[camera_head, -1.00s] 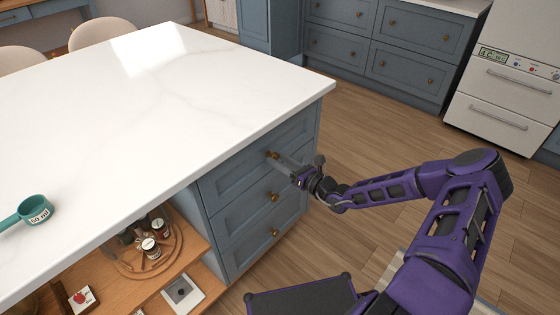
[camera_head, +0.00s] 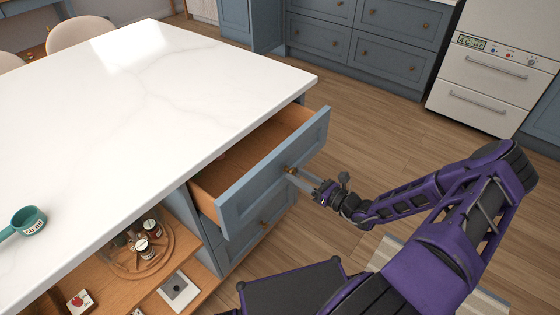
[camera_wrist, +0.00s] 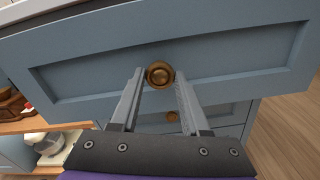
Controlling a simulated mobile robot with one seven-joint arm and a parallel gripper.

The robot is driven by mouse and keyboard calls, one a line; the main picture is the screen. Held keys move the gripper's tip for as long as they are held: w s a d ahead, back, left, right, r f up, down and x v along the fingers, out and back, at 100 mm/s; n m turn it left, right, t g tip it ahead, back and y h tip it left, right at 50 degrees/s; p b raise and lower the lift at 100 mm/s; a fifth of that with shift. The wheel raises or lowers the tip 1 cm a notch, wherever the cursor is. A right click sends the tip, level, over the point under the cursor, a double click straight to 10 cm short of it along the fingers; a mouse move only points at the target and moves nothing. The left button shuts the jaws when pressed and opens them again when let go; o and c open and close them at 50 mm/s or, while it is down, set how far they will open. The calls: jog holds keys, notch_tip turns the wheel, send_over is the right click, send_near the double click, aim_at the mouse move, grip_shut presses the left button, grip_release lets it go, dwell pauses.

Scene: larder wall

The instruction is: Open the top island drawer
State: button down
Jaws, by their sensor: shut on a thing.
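The top island drawer (camera_head: 272,180) is blue-fronted with a wooden inside and stands pulled well out from under the white worktop. Its round brass knob (camera_wrist: 159,74) sits between my two fingers in the wrist view. My gripper (camera_head: 296,174) is shut on this knob, in front of the drawer face. The drawer's inside is partly visible in the head view, with a small reddish thing near its back left, too small to name. The lower drawers are closed, and one lower knob (camera_wrist: 172,116) shows below the held knob in the wrist view.
The white island worktop (camera_head: 130,100) carries a teal measuring cup (camera_head: 28,220). An open wooden shelf (camera_head: 105,283) beside the drawers holds a turntable with jars. The wooden floor (camera_head: 375,130) is clear toward the blue cabinets and the white appliance (camera_head: 485,80) behind.

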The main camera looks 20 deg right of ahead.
jog(key=v, duration=1.9)
jog(key=shift+s+d, duration=0.15)
jog(key=shift+s, duration=0.15)
jog(key=shift+c, duration=1.9)
grip_release()
jog(key=shift+d, duration=0.1)
jog(key=v, duration=1.7)
jog(key=shift+b, duration=0.35)
jog(key=shift+s, duration=0.1)
